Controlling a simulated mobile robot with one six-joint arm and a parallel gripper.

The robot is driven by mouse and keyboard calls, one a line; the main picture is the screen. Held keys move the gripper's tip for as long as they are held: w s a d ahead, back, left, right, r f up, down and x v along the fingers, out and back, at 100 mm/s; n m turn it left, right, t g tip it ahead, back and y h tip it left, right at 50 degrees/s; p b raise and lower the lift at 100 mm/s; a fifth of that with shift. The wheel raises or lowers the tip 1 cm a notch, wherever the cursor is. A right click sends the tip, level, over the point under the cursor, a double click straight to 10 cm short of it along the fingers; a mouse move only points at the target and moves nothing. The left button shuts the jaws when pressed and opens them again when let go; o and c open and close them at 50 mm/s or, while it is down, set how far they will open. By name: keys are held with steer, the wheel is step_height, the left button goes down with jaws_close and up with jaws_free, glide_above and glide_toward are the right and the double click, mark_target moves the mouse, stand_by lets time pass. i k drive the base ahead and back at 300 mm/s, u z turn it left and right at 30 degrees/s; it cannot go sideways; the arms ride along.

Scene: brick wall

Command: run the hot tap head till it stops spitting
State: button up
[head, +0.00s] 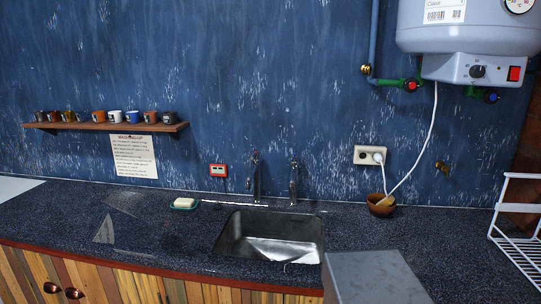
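Two dark metal taps stand at the back of the sink, a taller left tap (256,178) and a right tap (293,183). I cannot tell which is hot, and no clear marking shows on either. No clear stream shows below them; the views are too small to tell drips. The steel sink (229,238) is set in the dark speckled counter, with bright reflections on its floor. A white water heater (470,35) hangs at the upper right, with a red-handled valve (411,86) and a blue-handled valve (491,97) below. My gripper is not in view.
A soap dish (184,208) sits left of the sink. A white wire rack (522,240) is far right. A shelf of cups (105,126) is on the wall. Counter left is mostly clear.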

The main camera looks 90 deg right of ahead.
mark_target(256, 154)
steer(key=z, duration=4.45)
steer(key=i, duration=0.1)
steer(key=u, duration=3.2)
steer(key=i, duration=0.55)
steer(key=z, duration=0.2)
steer(key=k, duration=0.55)
steer(key=u, duration=0.1)
